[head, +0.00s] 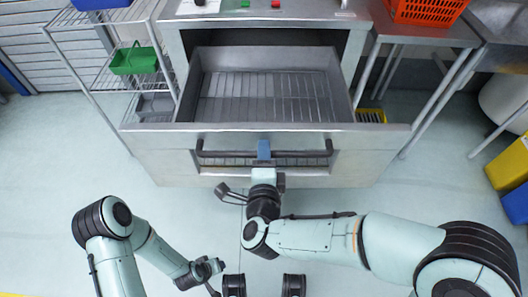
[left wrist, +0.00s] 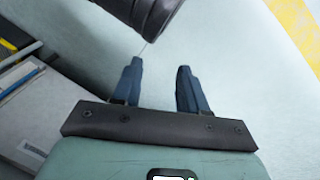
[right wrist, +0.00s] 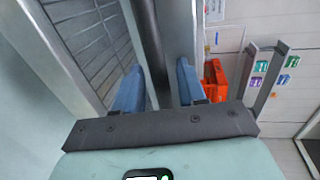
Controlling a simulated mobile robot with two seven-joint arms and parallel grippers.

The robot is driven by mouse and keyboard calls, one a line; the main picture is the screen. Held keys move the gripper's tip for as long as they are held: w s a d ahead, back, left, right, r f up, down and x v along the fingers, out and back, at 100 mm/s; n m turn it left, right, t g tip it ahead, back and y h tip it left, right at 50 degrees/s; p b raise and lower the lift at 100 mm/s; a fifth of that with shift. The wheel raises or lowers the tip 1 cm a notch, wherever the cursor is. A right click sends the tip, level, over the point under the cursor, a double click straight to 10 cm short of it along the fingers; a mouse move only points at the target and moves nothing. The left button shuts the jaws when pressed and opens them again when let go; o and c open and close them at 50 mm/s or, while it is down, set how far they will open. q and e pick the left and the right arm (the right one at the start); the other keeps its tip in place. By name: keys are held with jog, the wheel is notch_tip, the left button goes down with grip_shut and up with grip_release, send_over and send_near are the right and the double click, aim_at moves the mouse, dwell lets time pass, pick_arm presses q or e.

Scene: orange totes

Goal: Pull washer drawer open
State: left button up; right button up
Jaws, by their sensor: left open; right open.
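The steel washer drawer (head: 160,150) stands pulled out toward me, with its wire-rack inside showing. Its dark bar handle (head: 310,154) runs across the front. My right gripper (head: 264,150) is at the middle of this handle. In the right wrist view, the handle (right wrist: 148,45) passes between the two blue fingers of the right gripper (right wrist: 158,88), which are apart; I cannot tell whether either touches it. My left gripper (head: 214,270) is low, away from the drawer. In the left wrist view, the left gripper (left wrist: 158,82) is open and empty.
A wire shelf with a green basket (head: 133,60) stands left of the washer. A steel table with an orange basket (head: 428,10) stands at the right. The floor (head: 60,165) in front is clear.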

pick_arm(q)
jog(key=shift+s+d+r, duration=0.25)
jog(key=shift+s, duration=0.2)
pick_arm(e)
jog(key=s+r, duration=0.2)
jog(key=s, duration=1)
jog(key=shift+s+r, duration=0.15)
jog(key=shift+r, duration=0.1)
